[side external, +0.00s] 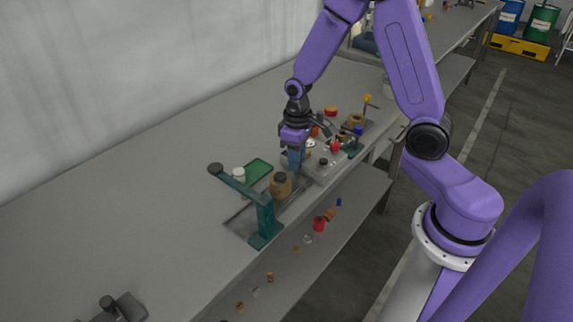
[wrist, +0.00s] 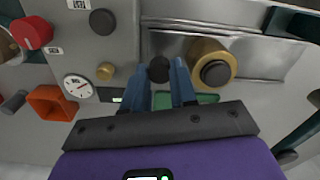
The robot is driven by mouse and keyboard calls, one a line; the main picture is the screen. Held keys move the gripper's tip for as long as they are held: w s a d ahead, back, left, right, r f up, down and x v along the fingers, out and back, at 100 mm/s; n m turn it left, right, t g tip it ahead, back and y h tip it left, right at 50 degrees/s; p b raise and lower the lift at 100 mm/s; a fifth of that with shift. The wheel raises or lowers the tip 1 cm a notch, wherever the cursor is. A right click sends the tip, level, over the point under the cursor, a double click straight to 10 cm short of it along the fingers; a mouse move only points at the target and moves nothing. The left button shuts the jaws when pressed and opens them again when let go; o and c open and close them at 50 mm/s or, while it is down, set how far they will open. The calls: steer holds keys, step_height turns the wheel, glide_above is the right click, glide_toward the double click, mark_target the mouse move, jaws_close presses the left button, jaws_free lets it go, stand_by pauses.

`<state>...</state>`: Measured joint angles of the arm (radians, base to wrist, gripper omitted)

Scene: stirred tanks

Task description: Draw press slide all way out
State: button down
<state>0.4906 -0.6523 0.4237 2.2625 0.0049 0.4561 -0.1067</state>
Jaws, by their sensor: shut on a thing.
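The press is a teal frame with a long lever arm (side external: 240,188), and it stands at the bench's front edge in the side view. Its slide is a bright metal strip (wrist: 262,62) in the wrist view, and part of it shows under the press in the side view (side external: 240,222). A brass cylinder with a black top (wrist: 208,60) stands on the strip, also seen in the side view (side external: 281,186). My gripper (wrist: 159,78) has its blue fingers shut on a black knob (wrist: 158,68) at the strip's left end. The knob's lower part is hidden. My gripper points down in the side view (side external: 296,160).
A grey control panel (wrist: 118,50) with a gauge (wrist: 78,86), a red knob (wrist: 32,33) and a black knob (wrist: 103,21) lies close left of my fingers. A green tray (side external: 257,171) lies behind the brass cylinder. The bench left of the press is largely clear.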

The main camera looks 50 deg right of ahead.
steer(key=shift+d, duration=0.35)
steer(key=c, duration=1.2)
jaws_free()
steer(key=shift+a, duration=0.1)
steer(key=shift+r, duration=0.15)
steer(key=shift+r, duration=0.3)
step_height(320, 180, up, 17)
steer(key=shift+f, duration=0.2)
